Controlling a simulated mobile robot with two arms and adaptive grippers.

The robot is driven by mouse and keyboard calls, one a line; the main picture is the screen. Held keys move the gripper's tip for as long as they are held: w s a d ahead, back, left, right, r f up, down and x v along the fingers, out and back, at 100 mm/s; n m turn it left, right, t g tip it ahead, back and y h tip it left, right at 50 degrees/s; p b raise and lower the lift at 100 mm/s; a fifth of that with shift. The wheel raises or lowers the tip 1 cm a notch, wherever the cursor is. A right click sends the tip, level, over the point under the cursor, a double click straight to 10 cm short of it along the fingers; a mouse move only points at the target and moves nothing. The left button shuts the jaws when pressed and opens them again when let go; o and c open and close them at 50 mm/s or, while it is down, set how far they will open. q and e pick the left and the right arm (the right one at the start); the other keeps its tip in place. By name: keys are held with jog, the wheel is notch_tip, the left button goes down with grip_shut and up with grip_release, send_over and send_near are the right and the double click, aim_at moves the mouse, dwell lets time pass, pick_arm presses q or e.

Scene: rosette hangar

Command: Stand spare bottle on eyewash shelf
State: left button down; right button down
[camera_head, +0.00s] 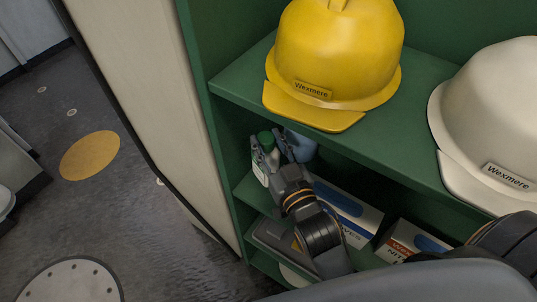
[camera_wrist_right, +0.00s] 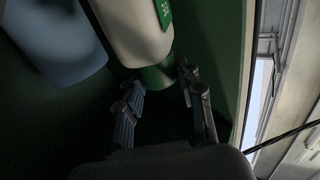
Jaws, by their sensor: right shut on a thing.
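A white bottle with a green cap (camera_head: 265,139) is upright, or nearly so, in the compartment below the hard hats, near the cabinet's left wall. My right gripper (camera_head: 272,151) reaches in from the front and is shut on this bottle. In the right wrist view its two fingers (camera_wrist_right: 158,84) lie on either side of the green cap end, and the white body (camera_wrist_right: 133,28) with a green label shows beyond. The green shelf (camera_head: 247,188) is below the bottle; I cannot tell whether the base touches it. My left gripper is not in view.
A blue bottle (camera_head: 301,145) stands close beside the white one, also in the right wrist view (camera_wrist_right: 55,45). Glove boxes (camera_head: 345,208) fill the shelf to the right. A yellow hard hat (camera_head: 335,50) and a white one (camera_head: 490,110) sit on the shelf above.

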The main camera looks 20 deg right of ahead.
aim_at(272, 161)
notch_tip(272, 161, down, 3)
jog(key=shift+w+f, duration=0.1)
jog(key=shift+f, duration=0.3)
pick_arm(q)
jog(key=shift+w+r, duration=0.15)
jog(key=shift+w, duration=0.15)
pick_arm(e)
jog(key=shift+f, duration=0.1)
jog(key=c, duration=0.9)
grip_release()
jog(key=shift+f, duration=0.15)
jog(key=shift+o, duration=0.3)
